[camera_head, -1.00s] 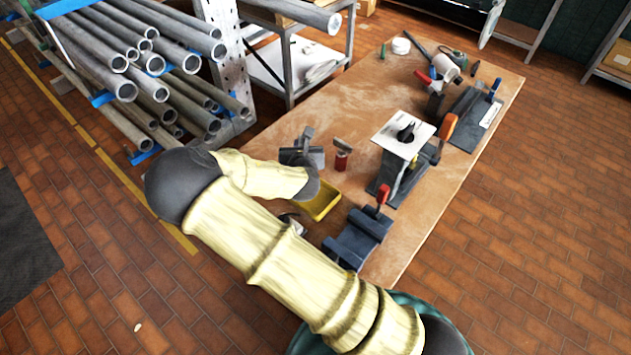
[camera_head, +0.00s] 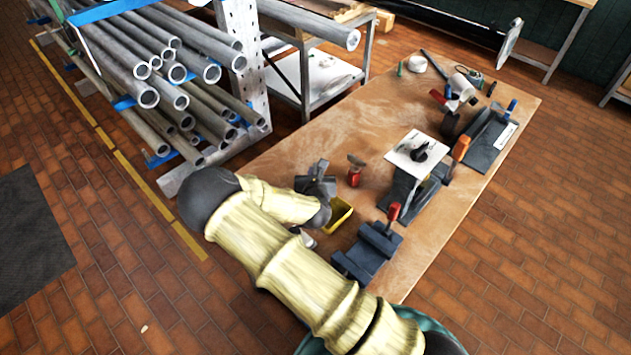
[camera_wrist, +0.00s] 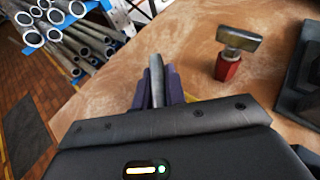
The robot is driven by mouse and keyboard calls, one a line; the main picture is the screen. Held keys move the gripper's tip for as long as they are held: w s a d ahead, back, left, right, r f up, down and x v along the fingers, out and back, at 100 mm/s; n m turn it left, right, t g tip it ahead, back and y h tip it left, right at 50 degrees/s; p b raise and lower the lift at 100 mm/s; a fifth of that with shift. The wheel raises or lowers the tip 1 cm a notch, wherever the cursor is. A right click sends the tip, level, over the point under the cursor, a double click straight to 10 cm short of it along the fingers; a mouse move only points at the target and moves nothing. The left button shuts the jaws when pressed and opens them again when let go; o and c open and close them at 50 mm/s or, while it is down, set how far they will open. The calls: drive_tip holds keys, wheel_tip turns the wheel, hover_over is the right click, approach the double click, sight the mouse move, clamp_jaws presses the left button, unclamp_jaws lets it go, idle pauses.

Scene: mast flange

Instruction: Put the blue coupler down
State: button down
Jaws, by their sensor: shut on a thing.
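My gripper (camera_head: 314,184) is over the left part of the wooden bench, left of a small hammer. In the wrist view my gripper (camera_wrist: 158,84) is shut, its dark bluish-purple fingers on both sides of a narrow grey piece (camera_wrist: 156,68). The piece points up and away between the fingers; its lower part is hidden. No part of it looks clearly blue, so I cannot tell whether it is the blue coupler. I cannot tell whether it touches the bench top (camera_head: 290,140).
The red-handled hammer (camera_head: 354,172) stands head-up close by, right of my gripper. A white plate (camera_head: 416,152) sits on another fixture. A pipe rack (camera_head: 243,50) stands left. Bare bench lies behind my gripper.

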drive_tip(key=shift+f+p, duration=0.6)
drive_tip(key=shift+f, duration=1.45)
drive_tip(key=shift+f, duration=0.15)
drive_tip(key=c, duration=1.5)
unclamp_jaws()
drive_tip(key=shift+o, duration=0.2)
drive_tip(key=b+v, duration=0.3)
drive_tip(key=v, duration=0.9)
drive_tip(key=shift+r, duration=0.2)
